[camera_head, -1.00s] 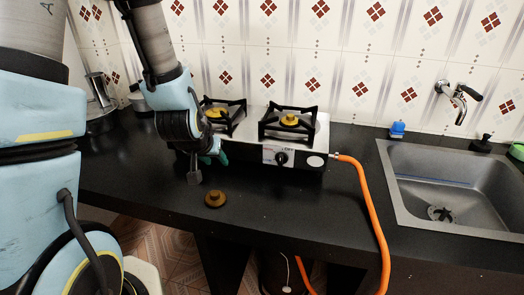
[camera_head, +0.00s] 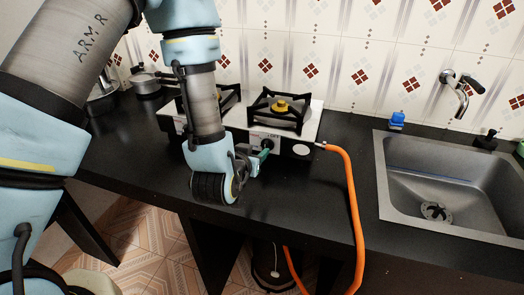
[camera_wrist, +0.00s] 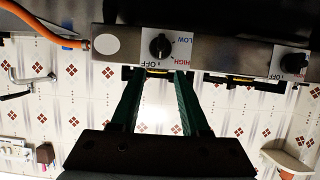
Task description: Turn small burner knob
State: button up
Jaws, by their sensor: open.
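The two-burner stove (camera_head: 312,122) stands on the black counter. Its right front knob (camera_head: 268,143) is black, on a white plate marked OFF. In the wrist view, which is upside down, this knob (camera_wrist: 160,46) lies just beyond my fingertips, between their lines. The other front knob (camera_wrist: 293,62) shows at the right there; my arm hides it in the head view. My gripper (camera_wrist: 158,76) is open, with green fingers apart and empty between. In the head view my gripper (camera_head: 262,154) is in front of the right knob. I cannot tell whether it touches.
An orange hose (camera_head: 352,190) runs from the stove's right end down over the counter edge. A sink (camera_head: 400,195) with a tap (camera_head: 460,95) is at right. A saucepan (camera_head: 145,82) stands at back left. The counter (camera_head: 320,185) right of my gripper is clear.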

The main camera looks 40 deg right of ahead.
aim_at(265, 144)
jog(key=p+x, duration=0.2)
jog(key=x, duration=0.5)
jog(key=shift+w+d+f, duration=0.1)
jog(key=shift+d+f, duration=0.05)
jog(key=shift+d, duration=0.1)
grip_shut()
dwell(0.3)
